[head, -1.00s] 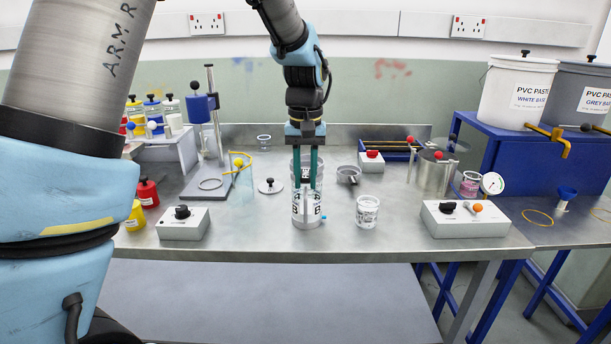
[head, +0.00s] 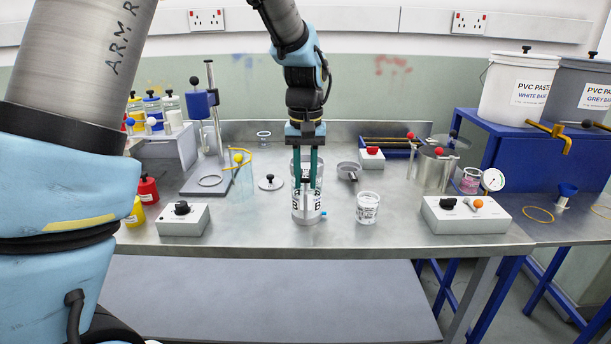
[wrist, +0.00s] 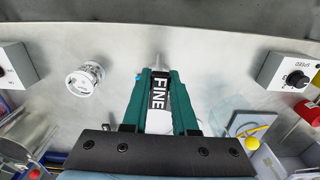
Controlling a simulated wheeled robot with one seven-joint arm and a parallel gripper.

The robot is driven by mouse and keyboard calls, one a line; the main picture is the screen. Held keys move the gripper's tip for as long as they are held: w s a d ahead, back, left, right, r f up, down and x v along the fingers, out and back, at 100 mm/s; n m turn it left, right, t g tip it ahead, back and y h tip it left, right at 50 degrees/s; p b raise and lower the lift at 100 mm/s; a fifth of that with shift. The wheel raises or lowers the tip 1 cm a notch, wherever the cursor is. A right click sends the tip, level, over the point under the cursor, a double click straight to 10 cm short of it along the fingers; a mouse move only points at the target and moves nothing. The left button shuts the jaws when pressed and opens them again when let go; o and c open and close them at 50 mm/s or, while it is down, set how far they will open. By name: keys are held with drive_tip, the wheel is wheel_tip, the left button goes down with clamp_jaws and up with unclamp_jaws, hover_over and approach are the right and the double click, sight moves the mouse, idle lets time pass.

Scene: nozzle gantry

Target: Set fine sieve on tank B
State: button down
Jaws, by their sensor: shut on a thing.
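My gripper (head: 308,181) is shut on the fine sieve, whose black label reading FINE (wrist: 158,92) shows between the teal fingers in the wrist view. The fingers and palm hide most of the sieve. Tank B (head: 306,217), a clear upright cylinder with B labels and a small blue fitting low on its right, stands on the bench directly under or behind the fingertips. The sieve and tank overlap in the head view, so I cannot tell whether they touch.
A white printed cup (head: 367,208) stands just right of the tank. A grey pan with a dark handle (head: 347,170) lies behind it. Control boxes stand at left (head: 183,220) and right (head: 465,216). A small lid with a black knob (head: 269,183) lies left. The front middle bench is clear.

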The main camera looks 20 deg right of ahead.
drive_tip(key=c, duration=1)
unclamp_jaws()
wheel_tip(320, 180, up, 11)
drive_tip(key=p, duration=0.9)
drive_tip(key=w+a+f+n+b, duration=0.1)
drive_tip(key=w+a+f+n, duration=0.15)
drive_tip(key=a, duration=1.45)
drive_tip(key=shift+n+t, duration=0.8)
drive_tip(key=shift+n, duration=0.05)
drive_tip(key=s+a+f, duration=0.1)
drive_tip(key=s+a, duration=0.1)
drive_tip(key=a, duration=0.3)
drive_tip(key=s+a+f+b, duration=0.1)
drive_tip(key=s+a+f, duration=0.1)
drive_tip(key=a, duration=0.3)
drive_tip(key=s+a+f, duration=0.1)
drive_tip(key=s+a, duration=0.1)
drive_tip(key=a, duration=0.4)
drive_tip(key=shift+s+a+f, duration=0.1)
drive_tip(key=shift+s+f, duration=0.1)
drive_tip(key=shift+s, duration=0.05)
